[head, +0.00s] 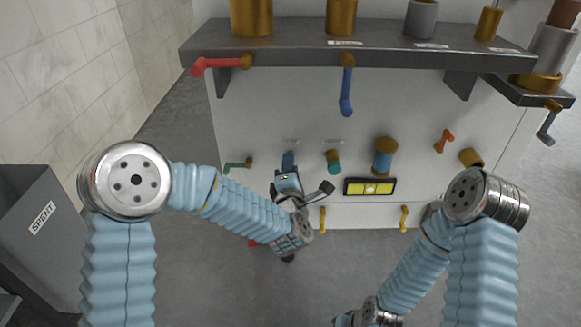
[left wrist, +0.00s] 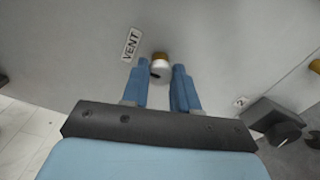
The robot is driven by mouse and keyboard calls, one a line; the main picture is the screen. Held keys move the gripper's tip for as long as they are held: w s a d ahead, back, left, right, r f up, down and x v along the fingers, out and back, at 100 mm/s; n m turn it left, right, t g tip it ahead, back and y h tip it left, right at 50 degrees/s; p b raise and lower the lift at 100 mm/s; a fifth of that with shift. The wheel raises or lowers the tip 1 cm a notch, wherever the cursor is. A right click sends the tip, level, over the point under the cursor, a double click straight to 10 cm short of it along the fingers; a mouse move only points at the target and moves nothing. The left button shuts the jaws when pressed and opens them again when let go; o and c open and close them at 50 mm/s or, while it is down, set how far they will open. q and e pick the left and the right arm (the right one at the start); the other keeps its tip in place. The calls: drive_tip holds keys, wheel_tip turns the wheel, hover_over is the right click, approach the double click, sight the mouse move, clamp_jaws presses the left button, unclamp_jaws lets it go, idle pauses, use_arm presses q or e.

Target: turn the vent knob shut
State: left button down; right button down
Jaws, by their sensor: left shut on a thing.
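The vent knob (left wrist: 159,68) is a small pale grey knob with a dark mark and a brass base. It sits on the grey panel beside the VENT label (left wrist: 131,43) in the left wrist view. The blue fingers of my left gripper (left wrist: 160,79) stand on either side of it, shut on it. In the head view my left gripper (head: 289,163) reaches the lower front panel below a small label, and it hides the knob. My right gripper (head: 347,319) is low at the bottom edge, mostly cut off, away from the panel.
A teal knob (head: 334,162), a blue-and-brass fitting (head: 383,158) and a yellow level (head: 369,187) are right of my left gripper. A green lever (head: 238,163) is on its left. A dark shelf (head: 400,58) with red and blue handles overhangs. A grey SPENT bin (head: 45,215) stands left.

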use_arm(q)
drive_tip(key=shift+f, duration=0.1)
idle(0.3)
drive_tip(key=c, duration=0.9)
unclamp_jaws()
drive_tip(key=shift+o, duration=0.2)
drive_tip(key=shift+s, duration=0.1)
drive_tip(key=s, duration=1.3)
drive_tip(key=shift+s, duration=0.35)
